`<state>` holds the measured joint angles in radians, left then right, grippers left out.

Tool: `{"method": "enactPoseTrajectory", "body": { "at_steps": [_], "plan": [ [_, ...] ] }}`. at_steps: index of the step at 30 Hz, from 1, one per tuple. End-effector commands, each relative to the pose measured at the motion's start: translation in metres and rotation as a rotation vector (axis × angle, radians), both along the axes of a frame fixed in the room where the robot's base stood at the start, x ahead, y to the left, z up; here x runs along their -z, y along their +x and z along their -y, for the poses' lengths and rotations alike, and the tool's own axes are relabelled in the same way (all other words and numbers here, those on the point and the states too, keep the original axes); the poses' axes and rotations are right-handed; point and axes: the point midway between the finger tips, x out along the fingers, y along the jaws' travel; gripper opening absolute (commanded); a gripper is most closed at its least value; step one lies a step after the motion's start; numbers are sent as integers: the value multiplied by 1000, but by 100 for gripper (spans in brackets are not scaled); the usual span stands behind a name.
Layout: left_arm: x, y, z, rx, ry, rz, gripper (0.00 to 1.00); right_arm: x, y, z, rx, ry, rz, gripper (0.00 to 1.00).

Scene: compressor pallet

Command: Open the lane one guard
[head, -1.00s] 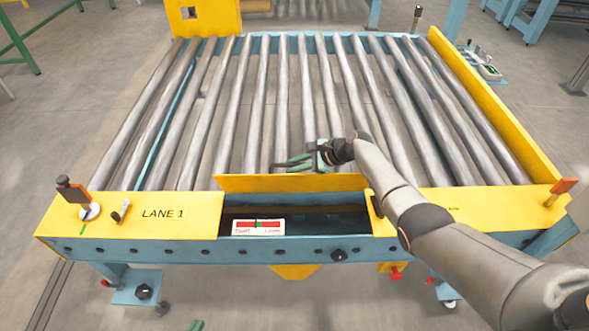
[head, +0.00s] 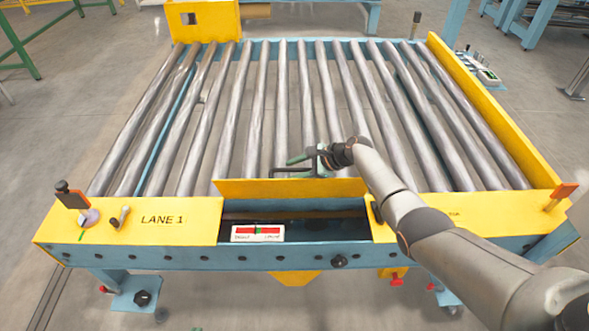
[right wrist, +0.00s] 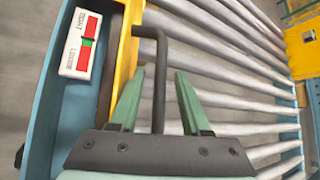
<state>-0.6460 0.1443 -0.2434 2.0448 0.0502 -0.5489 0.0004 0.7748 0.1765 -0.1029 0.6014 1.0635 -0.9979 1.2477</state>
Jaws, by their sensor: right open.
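The lane one guard (head: 290,188) is a yellow panel standing upright along the back edge of a dark opening in the front beam, beside the "LANE 1" label. Its black bar handle (head: 290,170) is on the roller side. In the right wrist view, the handle (right wrist: 161,70) runs between the green fingers of my right gripper (right wrist: 158,92), with gaps on both sides. The fingers are open. In the head view, my right gripper (head: 300,159) is low over the rollers just behind the guard, partly hidden by its own wrist. My left gripper is not clearly visible.
The opening holds a red-and-green indicator plate (head: 258,233). Metal rollers (head: 205,130) fill the table. A yellow side rail (head: 490,110) bounds the right.

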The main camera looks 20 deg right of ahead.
Motion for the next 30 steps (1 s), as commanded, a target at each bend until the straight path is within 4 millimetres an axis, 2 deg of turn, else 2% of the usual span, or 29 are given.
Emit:
{"method": "enactPoseTrajectory", "body": {
  "at_steps": [8,18,24,30],
  "plan": [
    [-16,-1,0,0,-1,-2,0,-15,-9,11,1,0,-1,47],
    [-39,0,2,0,-2,1,0,-57,-41,51,0,-2,0,47],
    [-43,1,-6,-14,7,10,0,-75,-55,69,1,-2,-1,47],
    [-41,-3,-11,-26,11,3,0,-81,-60,75,1,0,1,47]
  ]
}}
